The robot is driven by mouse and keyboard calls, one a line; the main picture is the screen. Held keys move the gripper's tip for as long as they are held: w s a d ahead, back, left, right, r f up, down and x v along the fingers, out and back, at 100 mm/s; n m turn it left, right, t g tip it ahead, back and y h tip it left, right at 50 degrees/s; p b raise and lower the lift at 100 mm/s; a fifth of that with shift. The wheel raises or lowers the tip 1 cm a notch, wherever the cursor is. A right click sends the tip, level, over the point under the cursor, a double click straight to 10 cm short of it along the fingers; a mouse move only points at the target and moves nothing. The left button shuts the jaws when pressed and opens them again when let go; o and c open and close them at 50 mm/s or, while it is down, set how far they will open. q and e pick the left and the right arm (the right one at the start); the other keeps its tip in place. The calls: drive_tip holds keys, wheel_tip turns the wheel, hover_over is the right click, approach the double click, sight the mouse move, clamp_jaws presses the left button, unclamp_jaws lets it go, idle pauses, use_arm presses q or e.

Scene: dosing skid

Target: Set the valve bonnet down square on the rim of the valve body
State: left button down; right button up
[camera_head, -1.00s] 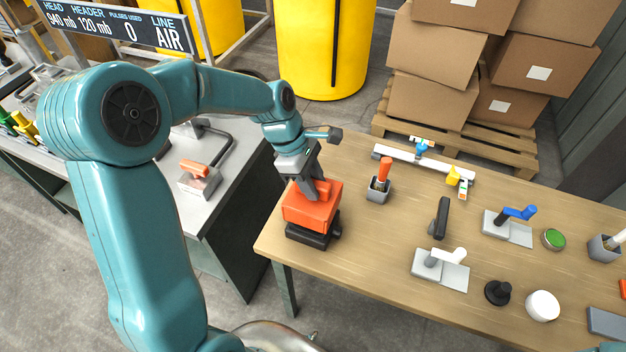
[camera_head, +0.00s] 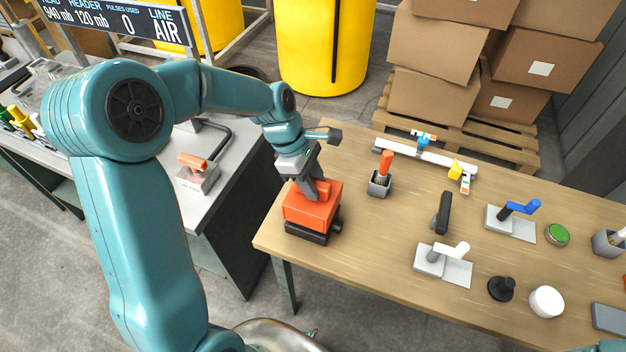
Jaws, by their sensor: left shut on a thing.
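The valve bonnet is an orange-red block (camera_head: 311,207) near the left end of the wooden table. My left gripper (camera_head: 318,190) comes down from above and is shut on its upper part. The dark valve body (camera_head: 310,234) is directly beneath the bonnet, and only its lower part and right side show. The bonnet covers the rim, so I cannot tell whether it touches the rim or sits square on it. My right gripper is not in view.
A grey cup with an orange-handled tool (camera_head: 380,182) stands right of the bonnet. A white-handled valve (camera_head: 443,263), a black handle (camera_head: 441,213) and a blue-handled valve (camera_head: 513,220) lie farther right. The wooden table (camera_head: 350,247) is bare in front. A grey bench (camera_head: 215,170) stands left.

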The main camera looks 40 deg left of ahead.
use_arm(q)
drive_tip(key=shift+f+b, duration=0.85)
drive_tip(key=shift+f, duration=0.45)
drive_tip(key=c, duration=0.7)
unclamp_jaws()
drive_tip(key=v, duration=1.6)
drive_tip(key=shift+a+r, duration=0.1)
drive_tip(key=shift+a, duration=0.1)
